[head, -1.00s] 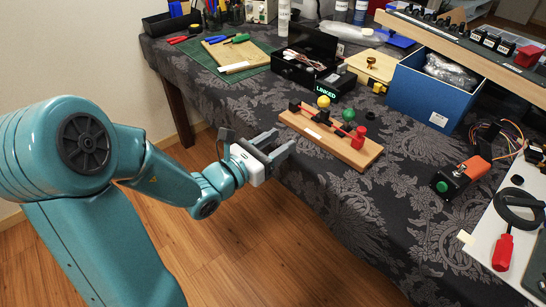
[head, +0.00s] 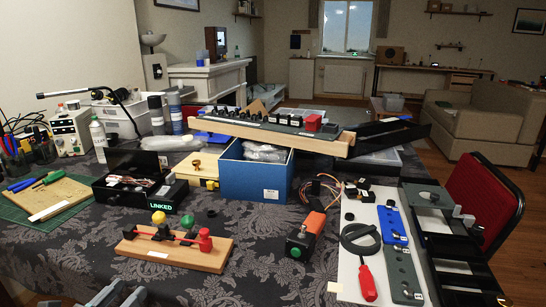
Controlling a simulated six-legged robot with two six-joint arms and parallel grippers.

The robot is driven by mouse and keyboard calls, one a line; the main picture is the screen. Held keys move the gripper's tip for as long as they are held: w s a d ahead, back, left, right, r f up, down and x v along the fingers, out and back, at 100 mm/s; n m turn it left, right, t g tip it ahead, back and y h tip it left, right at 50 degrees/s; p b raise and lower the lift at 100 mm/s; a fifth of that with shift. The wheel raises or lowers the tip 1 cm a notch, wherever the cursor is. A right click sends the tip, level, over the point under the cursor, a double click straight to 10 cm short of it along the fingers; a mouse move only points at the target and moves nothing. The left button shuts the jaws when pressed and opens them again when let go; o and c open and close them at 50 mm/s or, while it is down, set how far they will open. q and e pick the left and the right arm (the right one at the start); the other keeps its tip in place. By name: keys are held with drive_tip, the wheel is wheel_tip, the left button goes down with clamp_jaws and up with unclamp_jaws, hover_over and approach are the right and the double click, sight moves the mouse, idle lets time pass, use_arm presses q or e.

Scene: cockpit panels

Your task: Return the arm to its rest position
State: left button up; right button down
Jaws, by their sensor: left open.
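My left gripper (head: 120,294) shows at the bottom left edge of the head view, in front of the table's near side. Only the ends of its fingers are in the picture; they are apart, with nothing seen between them. The rest of my left arm is out of frame. A wooden board (head: 205,262) with yellow, green and red knobs lies on the table just beyond and to the right of the gripper, apart from it. My right gripper is not in view.
The dark patterned tablecloth (head: 265,270) is bare right of the board. A red chair (head: 482,205) is at the right.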

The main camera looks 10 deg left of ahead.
use_arm(q)
drive_tip(key=s+d+f+m+g+h, duration=0.1)
drive_tip(key=s+d+f+m+g, duration=0.5)
drive_tip(key=f+m, duration=0.6)
drive_tip(key=s+d+f+m+g+h, duration=0.1)
drive_tip(key=s+d+f+m+g, duration=0.3)
drive_tip(key=d+f+m, duration=0.7)
drive_tip(key=s+d+f+m+g, duration=0.45)
drive_tip(key=f+m+g, duration=0.35)
drive_tip(key=f, duration=0.7)
wheel_tip(320, 180, up, 23)
drive_tip(key=w+d+m+t+p, duration=0.1)
drive_tip(key=p, duration=2.2)
drive_tip(key=shift+w+r+m+h, duration=0.2)
drive_tip(key=shift+m+h, duration=0.1)
drive_tip(key=shift+m, duration=0.1)
